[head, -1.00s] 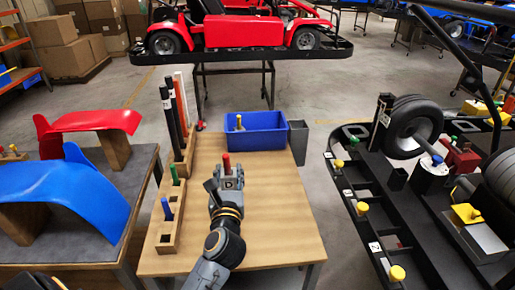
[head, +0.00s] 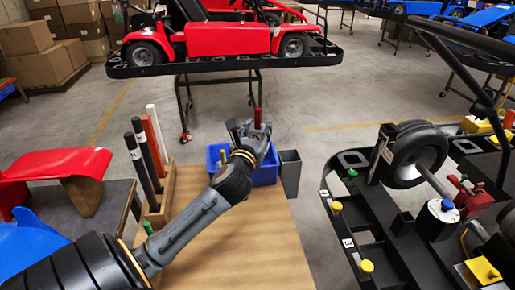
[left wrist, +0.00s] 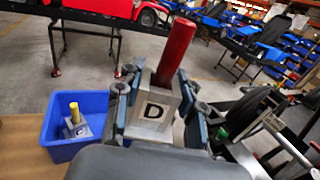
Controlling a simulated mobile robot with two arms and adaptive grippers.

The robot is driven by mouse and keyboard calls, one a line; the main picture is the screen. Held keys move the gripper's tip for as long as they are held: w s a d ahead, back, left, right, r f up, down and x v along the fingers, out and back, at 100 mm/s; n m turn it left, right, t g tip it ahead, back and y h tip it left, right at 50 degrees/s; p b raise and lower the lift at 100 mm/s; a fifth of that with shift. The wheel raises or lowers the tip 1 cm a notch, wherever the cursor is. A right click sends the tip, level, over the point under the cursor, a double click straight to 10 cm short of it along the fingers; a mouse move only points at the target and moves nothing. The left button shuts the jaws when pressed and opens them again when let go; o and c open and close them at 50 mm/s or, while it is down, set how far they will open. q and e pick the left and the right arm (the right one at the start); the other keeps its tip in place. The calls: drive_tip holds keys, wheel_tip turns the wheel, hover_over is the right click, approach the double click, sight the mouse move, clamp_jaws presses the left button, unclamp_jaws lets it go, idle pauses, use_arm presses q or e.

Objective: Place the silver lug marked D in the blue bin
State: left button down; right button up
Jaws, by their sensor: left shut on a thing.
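My left gripper (head: 257,132) is shut on the silver lug marked D (left wrist: 153,110), a metal block with a red post (left wrist: 176,52). The red post (head: 258,116) stands up from the jaws in the head view. The blue bin (head: 266,178) is at the table's far edge, partly hidden behind my gripper and forearm. In the left wrist view the bin (left wrist: 62,152) is to the left of the held lug and lower. The held lug is above the table and appears near or over the bin; exactly where is hard to tell. My right gripper is not in view.
A silver lug with a yellow post (left wrist: 75,128) is inside the bin. A grey open container (head: 289,174) stands just right of the bin. A wooden rack (head: 160,205) with tall posts is on the left. A black kart frame (head: 335,200) is on the right. The table's (head: 270,235) right side is clear.

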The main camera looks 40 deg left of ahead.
use_arm(q)
drive_tip(key=w+a+f+b, duration=0.1)
drive_tip(key=w+a+f, duration=0.7)
drive_tip(key=f, duration=0.4)
drive_tip(key=shift+w, duration=0.5)
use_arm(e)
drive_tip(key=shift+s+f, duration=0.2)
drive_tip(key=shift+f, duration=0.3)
use_arm(q)
drive_tip(key=shift+f, duration=0.1)
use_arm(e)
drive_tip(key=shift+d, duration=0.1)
use_arm(q)
drive_tip(key=shift+f+b, duration=0.35)
drive_tip(key=shift+f, duration=0.25)
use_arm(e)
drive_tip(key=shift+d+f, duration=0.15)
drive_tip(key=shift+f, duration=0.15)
use_arm(q)
drive_tip(key=c, duration=0.8)
unclamp_jaws()
